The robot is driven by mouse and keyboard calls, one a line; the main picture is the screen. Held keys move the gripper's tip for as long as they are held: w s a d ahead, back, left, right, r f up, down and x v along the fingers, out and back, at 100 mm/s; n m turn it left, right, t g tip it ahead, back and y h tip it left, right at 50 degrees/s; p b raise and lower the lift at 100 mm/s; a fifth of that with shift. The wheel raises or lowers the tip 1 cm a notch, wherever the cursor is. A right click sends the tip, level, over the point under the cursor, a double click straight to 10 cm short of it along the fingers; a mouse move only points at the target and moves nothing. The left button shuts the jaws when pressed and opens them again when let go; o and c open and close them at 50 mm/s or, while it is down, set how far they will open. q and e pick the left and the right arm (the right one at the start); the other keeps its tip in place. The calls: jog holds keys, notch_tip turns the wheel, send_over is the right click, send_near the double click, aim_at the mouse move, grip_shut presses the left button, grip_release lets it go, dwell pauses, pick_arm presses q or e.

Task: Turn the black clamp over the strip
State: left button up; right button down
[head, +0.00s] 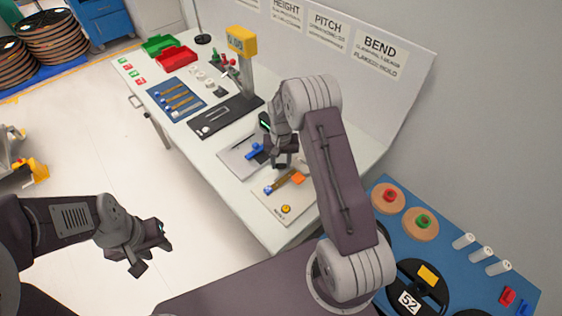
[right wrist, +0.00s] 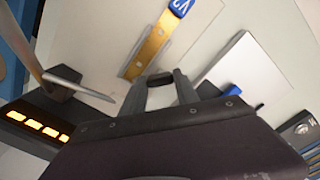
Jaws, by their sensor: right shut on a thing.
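My right gripper (head: 283,158) is low over the near end of the bench. In the right wrist view its fingers (right wrist: 162,88) are shut on a dark bar (right wrist: 160,78), which appears to be the black clamp; the gripper hides most of it in the head view. A brass-coloured strip (right wrist: 148,48) with a blue tag (right wrist: 181,7) lies just beyond the fingertips. The strip also shows in the head view (head: 281,183), on a pale board (head: 272,203). I cannot tell whether the clamp touches it. My left gripper (head: 153,258) is open and empty, over the floor.
An orange block (head: 298,178) and a yellow knob (head: 286,209) are near the strip. A grey plate with a blue handle (head: 255,150) lies beside the board. A dark device with lit orange segments (right wrist: 38,125) is at lower left in the wrist view. A blue table (head: 450,225) stands right.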

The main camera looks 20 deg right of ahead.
aim_at(281, 164)
jog(key=m, duration=0.4)
jog(key=shift+w+r+m, duration=0.15)
jog(key=shift+r+m, duration=0.05)
jog(key=shift+m, duration=0.1)
jog(key=shift+m+p, duration=0.4)
jog(key=shift+m, duration=1.9)
jog(key=c, duration=1)
grip_release()
jog(key=shift+o, duration=0.4)
notch_tip(281, 164, up, 9)
jog(key=shift+b, duration=0.45)
